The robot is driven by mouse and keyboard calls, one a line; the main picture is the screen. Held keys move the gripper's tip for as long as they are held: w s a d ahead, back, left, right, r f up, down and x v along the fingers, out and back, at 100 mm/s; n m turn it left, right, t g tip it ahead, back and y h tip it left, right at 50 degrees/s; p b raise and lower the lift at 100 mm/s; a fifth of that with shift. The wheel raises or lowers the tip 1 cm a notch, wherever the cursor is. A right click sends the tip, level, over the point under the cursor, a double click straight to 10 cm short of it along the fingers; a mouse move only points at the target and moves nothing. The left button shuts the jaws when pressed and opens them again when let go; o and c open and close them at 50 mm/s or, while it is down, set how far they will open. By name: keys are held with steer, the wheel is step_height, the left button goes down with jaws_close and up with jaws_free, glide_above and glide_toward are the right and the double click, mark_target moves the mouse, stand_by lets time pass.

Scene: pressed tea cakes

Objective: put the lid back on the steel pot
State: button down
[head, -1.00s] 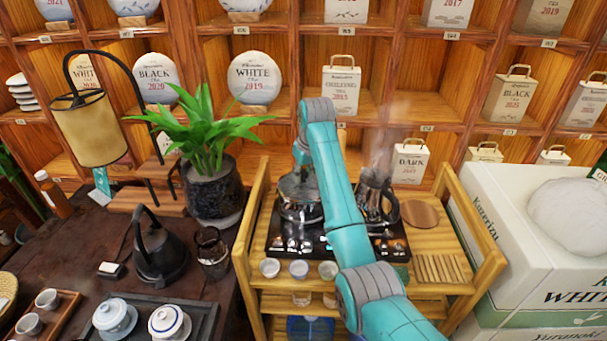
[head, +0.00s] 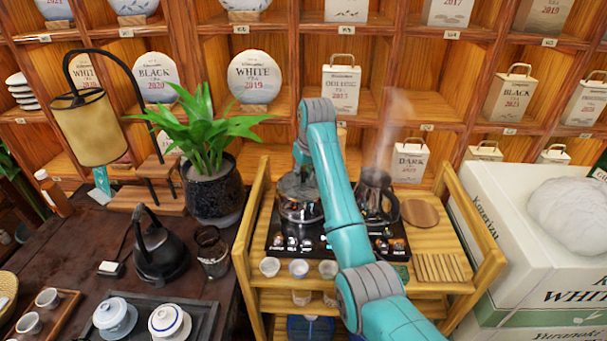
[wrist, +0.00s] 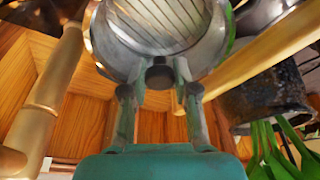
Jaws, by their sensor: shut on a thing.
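The steel pot (head: 299,206) stands on the left of the dark stove top, partly hidden by my arm. My gripper (wrist: 160,78) is shut on the dark knob of the lid in the wrist view. The shiny round lid (wrist: 165,25) fills the top middle of that view, with stripes across its surface. In the head view my arm hides the gripper, which is at the pot's top. I cannot tell whether the lid rests on the rim or is slightly above it.
A dark steaming kettle (head: 373,197) stands right of the pot, close to my arm. Small white cups (head: 299,268) line the stove's front. The wooden cart's side rails (head: 250,225) and a potted plant (head: 212,190) flank the left. A round wooden board (head: 420,212) lies right.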

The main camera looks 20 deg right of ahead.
steer(key=shift+c, duration=1.6)
jaws_free()
steer(key=shift+r, duration=0.1)
steer(key=shift+r, duration=3.45)
jaws_close()
steer(key=shift+f, duration=2.25)
